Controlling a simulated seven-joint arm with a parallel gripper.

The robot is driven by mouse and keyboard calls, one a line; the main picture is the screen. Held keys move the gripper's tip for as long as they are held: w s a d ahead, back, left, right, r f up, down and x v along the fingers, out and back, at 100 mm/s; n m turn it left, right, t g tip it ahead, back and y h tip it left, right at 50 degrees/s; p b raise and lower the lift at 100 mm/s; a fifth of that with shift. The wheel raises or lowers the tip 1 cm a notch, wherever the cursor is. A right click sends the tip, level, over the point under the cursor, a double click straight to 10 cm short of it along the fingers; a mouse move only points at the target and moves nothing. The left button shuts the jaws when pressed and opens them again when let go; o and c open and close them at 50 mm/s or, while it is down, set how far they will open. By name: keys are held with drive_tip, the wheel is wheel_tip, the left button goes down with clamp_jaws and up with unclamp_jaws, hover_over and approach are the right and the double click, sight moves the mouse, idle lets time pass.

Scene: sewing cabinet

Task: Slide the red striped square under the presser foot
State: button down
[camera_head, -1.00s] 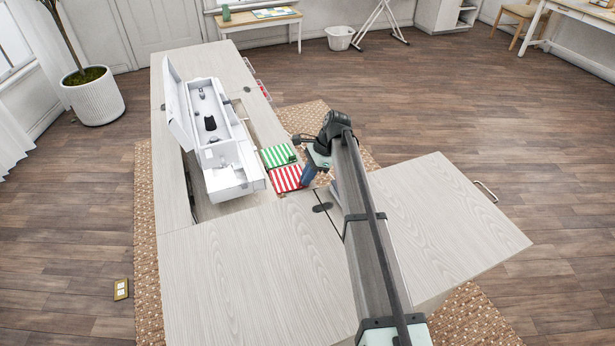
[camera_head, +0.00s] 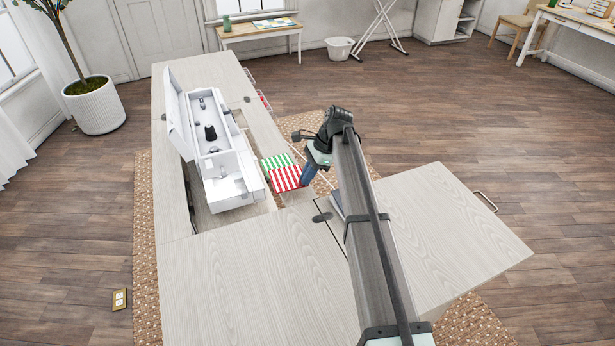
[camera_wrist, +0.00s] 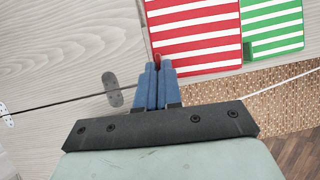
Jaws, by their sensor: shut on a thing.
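The red striped square (camera_head: 285,179) is at the right side of the sewing machine (camera_head: 232,187), by the cabinet's right edge. It also shows in the wrist view (camera_wrist: 195,35). My gripper (camera_wrist: 157,66) is shut on the square's near edge, with a bit of red between the blue fingertips. In the head view my gripper (camera_head: 305,179) is right of the square. The green striped square (camera_head: 275,161) lies beside the red one, and the red one seems to overlap it a little. The presser foot is too small to make out in the head view.
The machine stands in an opening of the pale wood cabinet (camera_head: 250,270), its lid raised on the left. A side leaf (camera_head: 450,220) reaches to the right. In the wrist view, a grey hinge (camera_wrist: 112,89) lies left of my fingers. The near cabinet top is clear.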

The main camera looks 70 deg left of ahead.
drive_tip(key=shift+n, duration=0.4)
drive_tip(key=s+a, duration=0.2)
drive_tip(key=a, duration=0.1)
drive_tip(key=s+a, duration=0.2)
drive_tip(key=a, duration=0.2)
drive_tip(key=s+a, duration=0.3)
drive_tip(key=shift+s+a+f, duration=0.1)
drive_tip(key=shift+a+f, duration=0.2)
drive_tip(key=shift+a, duration=0.1)
drive_tip(key=shift+s, duration=0.15)
drive_tip(key=shift+f, duration=0.15)
drive_tip(key=shift+s+f, duration=1.25)
drive_tip(key=shift+f, duration=0.05)
drive_tip(key=shift+s+f, duration=0.25)
drive_tip(key=shift+s+f, duration=0.1)
drive_tip(key=shift+f, duration=0.2)
drive_tip(key=shift+s, duration=0.5)
drive_tip(key=shift+s, duration=0.6)
